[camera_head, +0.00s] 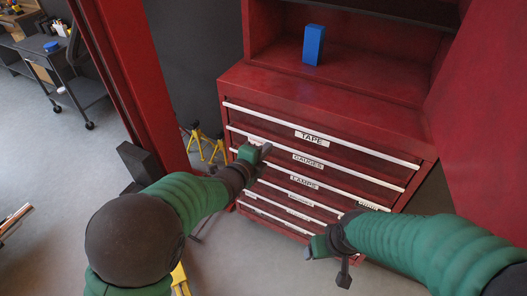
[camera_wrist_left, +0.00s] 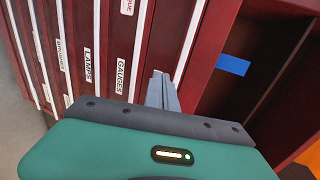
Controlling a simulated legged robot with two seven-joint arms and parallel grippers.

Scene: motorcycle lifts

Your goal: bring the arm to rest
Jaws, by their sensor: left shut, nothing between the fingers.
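My left gripper (camera_head: 264,149) is in front of the red drawer cabinet (camera_head: 290,100), near the white handle of the drawer labelled GAUGES (camera_head: 308,161). In the left wrist view its fingers (camera_wrist_left: 160,88) are together with nothing between them, and they point toward the drawer fronts. I cannot tell whether they touch the cabinet. My right gripper (camera_head: 318,250) is low, in front of the bottom drawers at the right. Its fingers are too unclear to judge. All the drawers look closed.
A blue block (camera_head: 313,45) stands upright on the cabinet's upper shelf. A red post (camera_head: 125,75) rises close to my left arm. Yellow stands (camera_head: 205,144) are on the floor behind it. A dark wheeled cart (camera_head: 55,60) stands at the far left. Open grey floor lies between.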

